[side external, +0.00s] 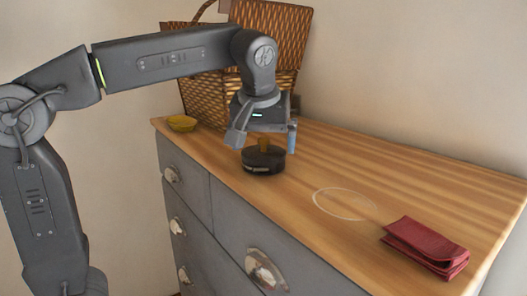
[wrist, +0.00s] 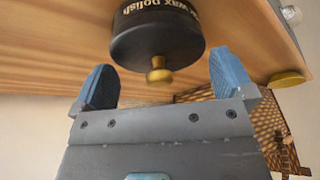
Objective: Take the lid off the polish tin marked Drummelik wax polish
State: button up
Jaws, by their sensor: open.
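The polish tin (side external: 263,161) is a round black tin standing on the wooden dresser top, below my gripper. In the wrist view the tin (wrist: 157,38) shows pale lettering that reads "wax polish"; the rest of the name is out of sight. Its lid is on and carries a small brass knob (wrist: 158,71), which also shows in the side view (side external: 264,145). My gripper (wrist: 160,83) is open, its blue fingers on either side of the knob and apart from it. In the side view my gripper (side external: 267,141) is just above the tin.
A wicker basket (side external: 212,98) with its lid up stands at the back. A small yellow dish (side external: 182,123) is left of the tin. A pale ring outline (side external: 343,204) and a folded red cloth or wallet (side external: 426,243) lie to the right. The dresser top (side external: 400,172) is otherwise clear.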

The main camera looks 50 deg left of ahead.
jog(key=c, duration=0.6)
jog(key=shift+c, duration=0.2)
jog(key=shift+r, duration=0.15)
